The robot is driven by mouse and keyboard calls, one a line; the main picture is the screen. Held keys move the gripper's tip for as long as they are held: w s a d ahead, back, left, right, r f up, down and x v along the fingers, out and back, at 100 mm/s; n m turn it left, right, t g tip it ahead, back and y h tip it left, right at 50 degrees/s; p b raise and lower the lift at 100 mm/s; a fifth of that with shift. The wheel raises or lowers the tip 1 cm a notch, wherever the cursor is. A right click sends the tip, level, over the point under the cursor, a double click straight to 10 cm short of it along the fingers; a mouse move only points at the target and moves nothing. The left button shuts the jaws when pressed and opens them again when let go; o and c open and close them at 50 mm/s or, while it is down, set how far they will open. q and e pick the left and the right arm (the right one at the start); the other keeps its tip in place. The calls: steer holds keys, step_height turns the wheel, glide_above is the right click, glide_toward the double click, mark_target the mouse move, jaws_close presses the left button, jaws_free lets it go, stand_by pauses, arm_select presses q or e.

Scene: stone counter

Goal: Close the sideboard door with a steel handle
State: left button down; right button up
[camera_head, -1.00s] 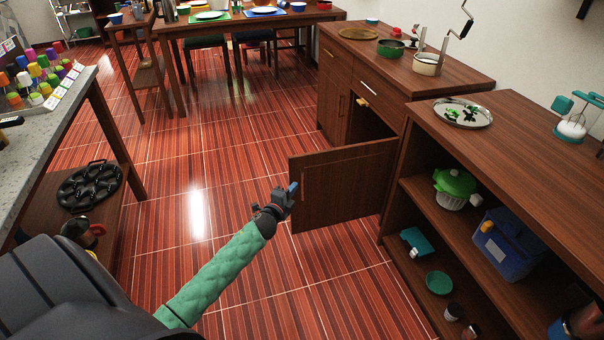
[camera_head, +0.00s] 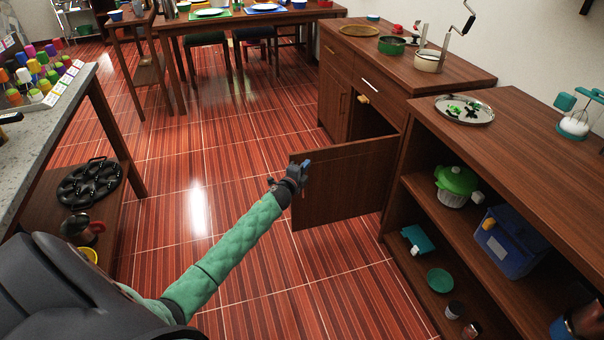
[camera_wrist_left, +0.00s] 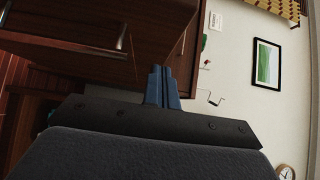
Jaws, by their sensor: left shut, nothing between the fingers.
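The sideboard (camera_head: 336,70) stands at the back right. Its wooden door (camera_head: 345,185) hangs wide open, swung out toward me over the floor. My left gripper (camera_head: 305,166) is at the upper free edge of this door, in front of its face; I cannot tell whether it touches. The gripper hides part of the door's edge and handle area. In the left wrist view the shut blue fingers (camera_wrist_left: 162,86) are empty, and a metal handle (camera_wrist_left: 121,35) shows on dark wood at the upper left. My right gripper is not in view.
An open shelf unit (camera_head: 520,125) stands right of the door, holding a green-lidded pot (camera_head: 456,181) and a blue box (camera_head: 508,245). A stone counter (camera_head: 45,125) is at the left. The striped floor between is clear.

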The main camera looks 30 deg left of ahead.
arm_select(q)
steer(key=shift+w+a, duration=0.95)
steer(key=shift+a, duration=0.15)
